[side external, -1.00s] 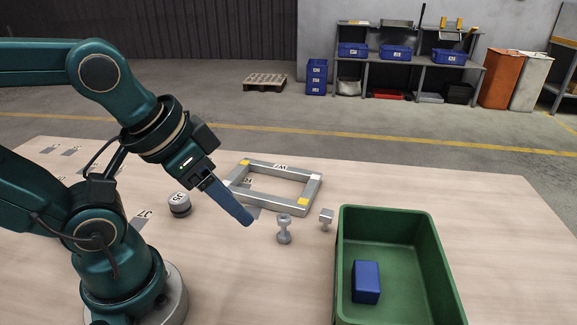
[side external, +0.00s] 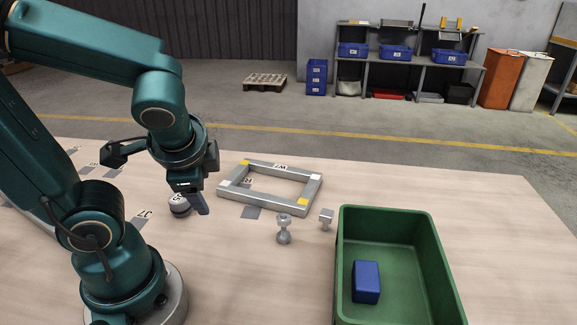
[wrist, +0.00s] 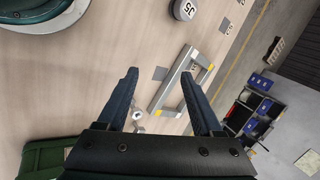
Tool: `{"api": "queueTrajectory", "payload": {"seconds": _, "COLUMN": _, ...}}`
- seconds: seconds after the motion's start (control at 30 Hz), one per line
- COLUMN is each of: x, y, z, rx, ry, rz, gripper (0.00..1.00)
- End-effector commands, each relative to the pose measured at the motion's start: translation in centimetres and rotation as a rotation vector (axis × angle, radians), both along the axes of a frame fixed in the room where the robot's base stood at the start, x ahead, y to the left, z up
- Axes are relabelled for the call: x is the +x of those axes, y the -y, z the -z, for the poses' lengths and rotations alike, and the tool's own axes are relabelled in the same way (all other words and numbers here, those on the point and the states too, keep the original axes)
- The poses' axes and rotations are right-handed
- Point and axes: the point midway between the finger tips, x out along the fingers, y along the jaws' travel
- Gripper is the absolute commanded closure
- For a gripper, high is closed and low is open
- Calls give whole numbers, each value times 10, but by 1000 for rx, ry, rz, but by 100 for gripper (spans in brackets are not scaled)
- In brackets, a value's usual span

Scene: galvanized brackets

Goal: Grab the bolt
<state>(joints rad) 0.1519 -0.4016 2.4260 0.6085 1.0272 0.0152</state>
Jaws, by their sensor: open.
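Two small grey metal pieces stand on the table in the side view: a dumbbell-shaped one (side external: 284,229) and a smaller one with a blocky head (side external: 326,218). I cannot tell for sure which is the bolt. My gripper (side external: 201,206) is to the left of both, apart from them, pointing down near a round grey cap (side external: 179,205). In the wrist view my gripper (wrist: 161,74) has its two dark fingers spread with nothing gripped. Grey metal shows low between the fingers there, partly hidden by the left finger.
A grey rectangular frame (side external: 229,183) with yellow corners lies behind the pieces. A green bin (side external: 430,250) holding a blue block (side external: 366,282) stands to the right. Bare table lies in front of the pieces.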

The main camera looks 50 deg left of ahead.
Motion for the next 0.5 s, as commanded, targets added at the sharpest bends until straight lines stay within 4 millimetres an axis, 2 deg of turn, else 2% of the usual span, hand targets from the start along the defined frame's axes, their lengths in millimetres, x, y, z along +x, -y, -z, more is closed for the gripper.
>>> {"api": "queueTrajectory", "payload": {"seconds": 0.1, "x": 12, "y": -17, "z": 6, "rx": 203, "ry": -147, "rz": 177, "gripper": 32}}
{"api": "queueTrajectory", "payload": {"seconds": 0.23, "x": 34, "y": -27, "z": 9, "rx": 419, "ry": -274, "rz": 384, "gripper": 32}}
{"api": "queueTrajectory", "payload": {"seconds": 0.37, "x": 61, "y": -24, "z": 15, "rx": 623, "ry": -377, "rz": 605, "gripper": 32}}
{"api": "queueTrajectory", "payload": {"seconds": 0.5, "x": 91, "y": -7, "z": 27, "rx": 830, "ry": -465, "rz": 853, "gripper": 32}}
